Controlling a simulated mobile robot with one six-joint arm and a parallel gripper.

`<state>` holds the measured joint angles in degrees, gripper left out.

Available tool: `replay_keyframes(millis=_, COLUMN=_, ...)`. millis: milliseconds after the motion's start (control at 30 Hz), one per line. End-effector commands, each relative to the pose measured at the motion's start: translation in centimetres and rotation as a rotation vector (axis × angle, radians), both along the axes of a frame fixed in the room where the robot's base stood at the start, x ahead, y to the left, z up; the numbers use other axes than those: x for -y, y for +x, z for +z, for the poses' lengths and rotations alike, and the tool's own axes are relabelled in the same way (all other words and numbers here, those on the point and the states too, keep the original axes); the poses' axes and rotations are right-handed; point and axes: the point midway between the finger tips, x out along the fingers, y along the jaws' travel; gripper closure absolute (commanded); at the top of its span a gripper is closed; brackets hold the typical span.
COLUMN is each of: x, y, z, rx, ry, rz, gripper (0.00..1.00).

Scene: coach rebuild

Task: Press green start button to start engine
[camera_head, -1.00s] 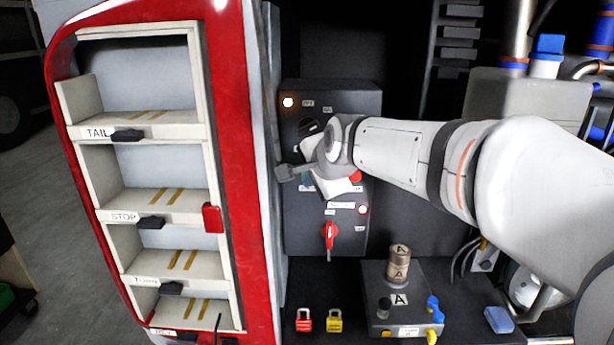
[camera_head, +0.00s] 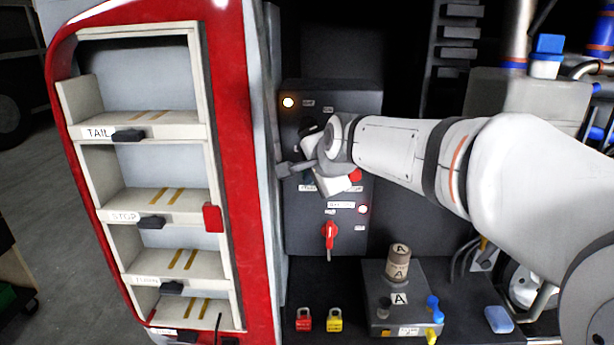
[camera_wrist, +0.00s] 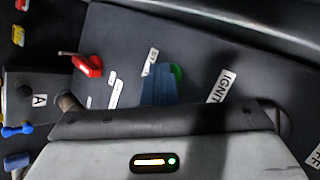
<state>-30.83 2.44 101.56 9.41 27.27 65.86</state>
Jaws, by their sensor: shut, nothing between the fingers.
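The green start button (camera_wrist: 178,72) shows in the wrist view as a green edge on the dark control panel (camera_wrist: 115,35), beside a white label. My gripper (camera_wrist: 160,82) is shut and empty, with its dark blue fingers over the panel and covering part of the button. I cannot tell whether the fingertips touch it. In the head view, my wrist and gripper are in front of the panel (camera_head: 350,100) and the button is hidden behind them.
A red switch handle (camera_head: 330,234) and a red button (camera_head: 355,175) are on the same panel. A red-framed shelf unit (camera_head: 250,160) stands close on the left. Below are a red padlock (camera_head: 304,320), a yellow padlock (camera_head: 334,320) and a grey box (camera_head: 375,322).

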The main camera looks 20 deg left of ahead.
Motion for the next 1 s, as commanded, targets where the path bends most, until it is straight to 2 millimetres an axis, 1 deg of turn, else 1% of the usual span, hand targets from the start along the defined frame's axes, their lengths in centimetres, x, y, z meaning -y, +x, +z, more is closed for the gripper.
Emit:
replay_keyframes(millis=333, x=0.4, y=-1.6, z=-0.1, rx=0.001, ry=0.001, rz=0.0, gripper=1.0)
replay_keyframes(millis=733, x=0.5, y=-1.9, z=-0.1, rx=0.0, ry=0.0, rz=0.0, gripper=1.0)
replay_keyframes(millis=1000, x=1.1, y=-4.4, z=-0.1, rx=0.002, ry=0.001, rz=0.001, gripper=1.0)
